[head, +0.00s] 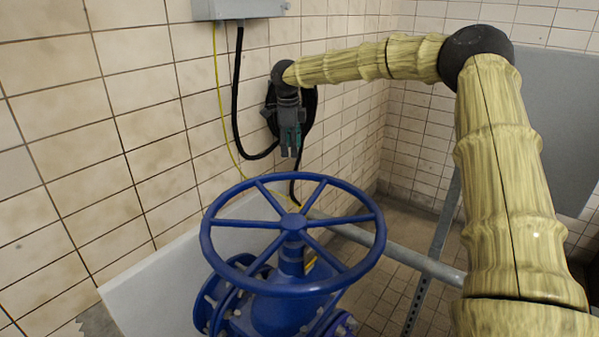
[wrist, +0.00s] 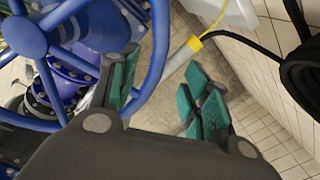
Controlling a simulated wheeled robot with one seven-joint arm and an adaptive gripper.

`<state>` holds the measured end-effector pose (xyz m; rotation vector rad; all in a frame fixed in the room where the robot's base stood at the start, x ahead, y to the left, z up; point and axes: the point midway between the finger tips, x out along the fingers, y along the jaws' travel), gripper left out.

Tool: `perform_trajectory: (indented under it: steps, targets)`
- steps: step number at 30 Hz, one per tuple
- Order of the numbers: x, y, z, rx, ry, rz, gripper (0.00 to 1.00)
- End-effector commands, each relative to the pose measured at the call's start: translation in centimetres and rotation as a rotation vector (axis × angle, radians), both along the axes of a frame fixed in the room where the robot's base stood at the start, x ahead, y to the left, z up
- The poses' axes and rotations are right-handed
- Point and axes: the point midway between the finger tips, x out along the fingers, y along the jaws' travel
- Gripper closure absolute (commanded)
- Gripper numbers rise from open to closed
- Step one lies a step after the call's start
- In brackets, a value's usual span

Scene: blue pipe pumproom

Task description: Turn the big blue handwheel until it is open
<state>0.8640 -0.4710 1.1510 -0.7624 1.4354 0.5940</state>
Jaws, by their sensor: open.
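The big blue handwheel (head: 293,223) sits level on top of a blue valve body (head: 285,310) in the lower middle of the head view. It has a round rim, several spokes and a central hub. In the wrist view the handwheel (wrist: 158,50) fills the left side, its rim passing by one finger. My gripper (head: 290,150) hangs fingers-down beyond and above the far rim. In the wrist view my gripper (wrist: 165,95) is open, with green finger pads apart. The left finger overlaps the rim in the picture; I cannot tell whether it touches.
A tiled wall (head: 110,110) runs along the left. A grey box (head: 238,8) with a black cable and a yellow cable hangs on it. A grey pipe (head: 390,252) runs right behind the wheel. A black coiled hose (wrist: 305,70) is on the wall near my gripper.

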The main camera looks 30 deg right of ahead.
Motion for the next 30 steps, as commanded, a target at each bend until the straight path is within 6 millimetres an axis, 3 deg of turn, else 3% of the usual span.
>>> perform_trajectory:
  steps: [3,10,24,30]
  targets:
    - [-0.5,-1.2,0.2,0.037,0.012,-0.049,0.52]
    - [-0.5,-1.5,-0.9,0.046,0.017,-0.062,0.52]
    - [-0.2,-1.8,-7.9,0.045,0.017,-0.06,0.52]
    - [-0.1,-1.9,-9.9,0.044,0.016,-0.06,0.52]
